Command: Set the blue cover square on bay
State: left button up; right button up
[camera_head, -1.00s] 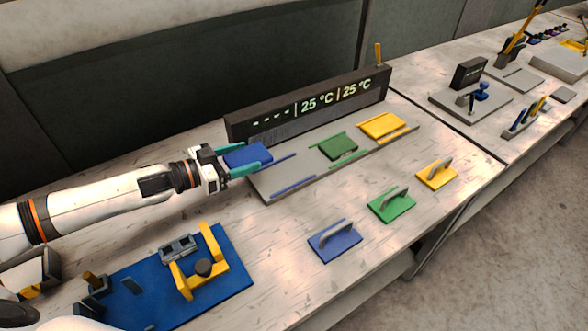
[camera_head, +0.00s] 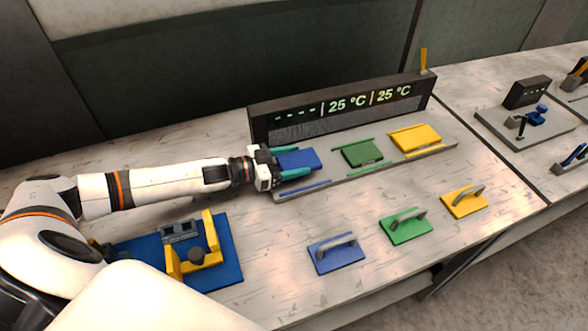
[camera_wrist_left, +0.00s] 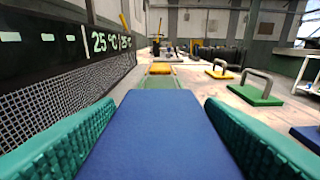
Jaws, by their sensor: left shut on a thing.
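My left gripper (camera_head: 296,162) is shut on a flat blue block (camera_head: 301,158), one teal finger along each side. It holds the block at the left end of the grey station (camera_head: 345,181), behind a blue rail (camera_head: 303,188). The block's underside is hidden, so I cannot tell whether it touches the station. In the left wrist view the blue block (camera_wrist_left: 160,138) lies between the fingers, pointing along the station. The blue cover (camera_head: 337,255), a plate with a grey handle, lies on the table in front. My right gripper is not in view.
A green block (camera_head: 362,153) and a yellow block (camera_head: 415,138) sit in other bays. Green (camera_head: 406,231) and yellow (camera_head: 462,205) handled covers lie on the table. A dark display (camera_head: 345,106) stands behind. A blue fixture board (camera_head: 225,270) is at left.

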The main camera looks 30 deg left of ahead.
pick_arm(q)
jog(key=shift+f, duration=1.8)
jog(key=shift+f, duration=0.1)
jog(key=o, duration=0.7)
jog(key=b+v, duration=0.1)
jog(key=v, duration=0.6)
jog(key=shift+s+a+r, duration=0.1)
jog(key=shift+s+r, duration=0.1)
jog(key=shift+s, duration=0.05)
